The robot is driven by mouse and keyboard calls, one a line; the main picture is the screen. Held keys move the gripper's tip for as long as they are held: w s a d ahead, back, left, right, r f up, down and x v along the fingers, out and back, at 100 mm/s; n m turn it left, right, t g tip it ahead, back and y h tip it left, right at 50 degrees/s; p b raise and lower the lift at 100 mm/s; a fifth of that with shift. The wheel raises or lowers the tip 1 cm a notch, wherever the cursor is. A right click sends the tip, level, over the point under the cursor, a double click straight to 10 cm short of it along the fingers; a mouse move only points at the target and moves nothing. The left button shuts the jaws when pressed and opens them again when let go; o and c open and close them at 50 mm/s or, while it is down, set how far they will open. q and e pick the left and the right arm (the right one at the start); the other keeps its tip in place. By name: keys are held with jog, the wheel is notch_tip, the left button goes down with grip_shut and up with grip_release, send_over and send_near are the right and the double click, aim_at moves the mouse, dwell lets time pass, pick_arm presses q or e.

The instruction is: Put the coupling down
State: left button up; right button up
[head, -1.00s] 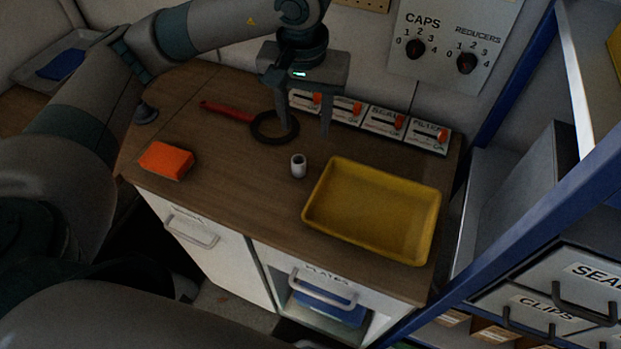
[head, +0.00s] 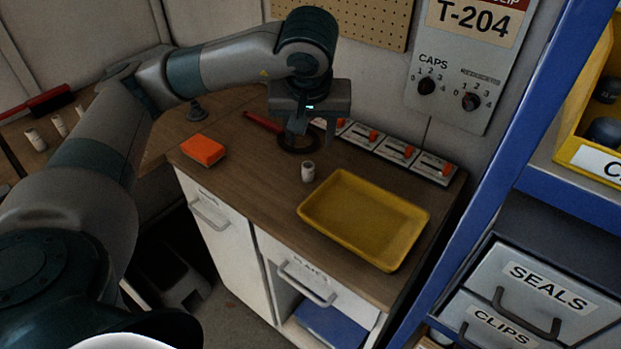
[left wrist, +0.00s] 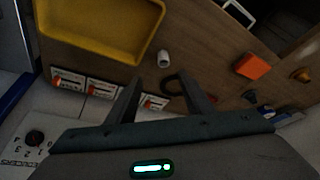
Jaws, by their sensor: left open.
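A small white coupling (head: 308,171) stands upright on the wooden bench top, left of the yellow tray. It also shows in the left wrist view (left wrist: 163,58), beyond the fingertips and apart from them. My left gripper (head: 313,140) is open and empty above the back of the bench, behind the coupling. Its two spread fingers also show in the left wrist view (left wrist: 160,88). My right gripper is not in view.
The yellow tray (head: 333,179) lies right of the coupling. An orange block (head: 203,150) lies to the left. A red-handled tool with a dark ring (head: 262,121) and several orange-switched panels (head: 398,151) line the back. A blue-framed shelf (head: 500,130) stands right.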

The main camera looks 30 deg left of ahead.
pick_arm(q)
send_near(311, 169)
jog(key=p+x, duration=0.1)
jog(key=x, duration=0.4)
jog(key=shift+a+p, duration=0.1)
jog(key=shift+p, duration=0.3)
jog(key=shift+w+f, duration=0.1)
jog(key=shift+f, duration=0.2)
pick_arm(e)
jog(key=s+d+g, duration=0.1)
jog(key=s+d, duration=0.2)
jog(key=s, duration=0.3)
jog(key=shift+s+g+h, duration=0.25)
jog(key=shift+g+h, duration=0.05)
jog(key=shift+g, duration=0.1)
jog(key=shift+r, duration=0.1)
